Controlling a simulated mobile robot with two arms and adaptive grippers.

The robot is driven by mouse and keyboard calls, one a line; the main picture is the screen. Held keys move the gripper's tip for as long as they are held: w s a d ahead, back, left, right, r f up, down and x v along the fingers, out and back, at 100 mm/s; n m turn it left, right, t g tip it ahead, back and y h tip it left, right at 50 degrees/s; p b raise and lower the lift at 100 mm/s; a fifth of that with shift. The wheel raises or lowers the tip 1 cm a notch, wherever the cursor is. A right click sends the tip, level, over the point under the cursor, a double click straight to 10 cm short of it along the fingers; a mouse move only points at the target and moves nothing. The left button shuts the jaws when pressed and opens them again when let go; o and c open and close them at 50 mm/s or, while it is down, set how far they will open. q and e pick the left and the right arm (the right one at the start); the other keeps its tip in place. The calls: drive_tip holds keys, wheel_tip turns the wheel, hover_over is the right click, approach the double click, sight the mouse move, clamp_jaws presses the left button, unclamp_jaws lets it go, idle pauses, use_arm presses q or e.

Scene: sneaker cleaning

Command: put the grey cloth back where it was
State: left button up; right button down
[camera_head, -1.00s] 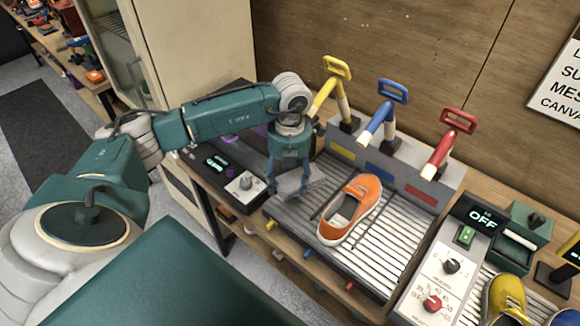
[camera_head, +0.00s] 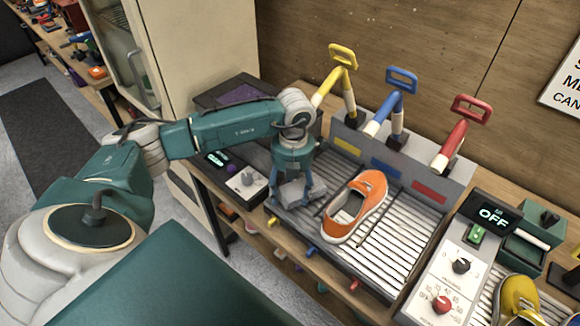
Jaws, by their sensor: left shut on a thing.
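My left gripper (camera_head: 291,195) points down over the left part of the ribbed grey tray (camera_head: 395,259). It is shut on the grey cloth (camera_head: 294,193), which shows as a small grey patch between the fingers, low over the tray's left edge. I cannot tell whether the cloth touches the tray. An orange sneaker (camera_head: 356,206) lies on the tray just right of the gripper. My right gripper is not in view.
Yellow (camera_head: 336,80), blue (camera_head: 390,105) and red (camera_head: 458,135) handled levers stand behind the tray. A control panel (camera_head: 447,285) and a display reading OFF (camera_head: 491,216) are at right, by a yellow shoe (camera_head: 518,299).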

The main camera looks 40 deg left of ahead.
use_arm(q)
drive_tip(key=shift+f+b, duration=0.55)
drive_tip(key=shift+f, duration=0.1)
drive_tip(key=o, duration=1.6)
drive_tip(key=shift+r, duration=0.1)
wheel_tip(320, 180, up, 7)
drive_tip(key=shift+w+d+r, duration=0.1)
drive_tip(key=shift+w+r, duration=0.05)
drive_tip(key=shift+r, duration=0.05)
